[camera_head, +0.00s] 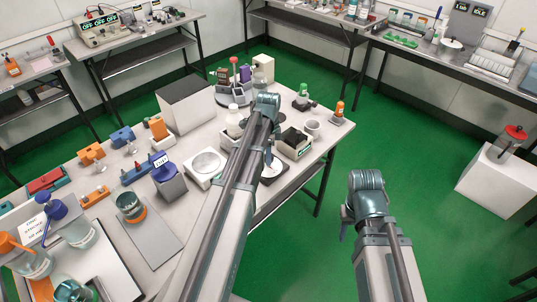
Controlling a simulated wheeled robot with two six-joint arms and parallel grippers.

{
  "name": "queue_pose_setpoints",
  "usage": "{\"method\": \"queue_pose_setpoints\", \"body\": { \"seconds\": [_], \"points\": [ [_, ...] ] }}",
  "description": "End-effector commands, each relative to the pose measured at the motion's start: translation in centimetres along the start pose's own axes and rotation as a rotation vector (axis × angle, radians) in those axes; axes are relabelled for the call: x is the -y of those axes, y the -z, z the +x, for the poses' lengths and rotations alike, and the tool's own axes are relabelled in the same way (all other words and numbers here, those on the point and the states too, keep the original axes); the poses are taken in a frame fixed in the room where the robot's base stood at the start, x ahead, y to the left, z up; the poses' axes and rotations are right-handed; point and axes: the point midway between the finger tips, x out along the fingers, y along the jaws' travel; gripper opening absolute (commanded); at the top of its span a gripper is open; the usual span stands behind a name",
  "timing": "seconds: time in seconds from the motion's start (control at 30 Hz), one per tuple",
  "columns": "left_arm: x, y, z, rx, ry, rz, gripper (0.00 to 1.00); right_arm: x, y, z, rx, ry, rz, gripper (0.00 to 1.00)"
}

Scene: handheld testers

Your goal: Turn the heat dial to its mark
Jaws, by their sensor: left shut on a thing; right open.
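My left arm reaches over the white bench, and its wrist bends down near the middle of the bench. My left gripper (268,153) is low beside a small instrument with a round pale plate (272,170). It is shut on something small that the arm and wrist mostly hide. I cannot make out the heat dial or its mark; they may be behind my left arm. A white unit with a round plate (204,165) stands left of the arm. My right gripper (345,222) is open and empty, off the bench over the green floor.
A dark-topped box with a green display (293,143) and a white cup (313,128) stand close right of my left wrist. A large white box (187,104) stands behind left. Beakers and a blue-topped meter (167,180) fill the left side.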

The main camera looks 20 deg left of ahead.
Motion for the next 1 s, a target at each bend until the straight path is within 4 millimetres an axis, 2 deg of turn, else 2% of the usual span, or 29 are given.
{"method": "queue_pose_setpoints", "body": {
  "seconds": [0.1,0.13,0.3,0.73,1.0],
  "points": [
    [0.0,0.0,0.0,0.0,0.0,-0.001,0.0,0.0,0.0,0.0,0.0,0.0,0.0,0.5],
    [0.0,0.0,0.0,0.0,0.0,-0.001,0.48,0.0,0.0,0.0,0.0,0.0,0.0,0.5],
    [0.0,0.0,0.0,0.0,0.0,-0.001,0.76,0.0,0.0,0.0,0.0,0.0,0.0,0.5],
    [0.0,0.0,-0.5,0.0,0.0,-0.002,0.76,0.0,0.0,-0.5,0.0,0.0,0.0,0.5],
    [0.0,0.0,-2.9,0.0,0.0,-0.002,0.76,-0.3,-0.2,-2.9,0.0,0.0,0.0,0.5]
  ]
}}
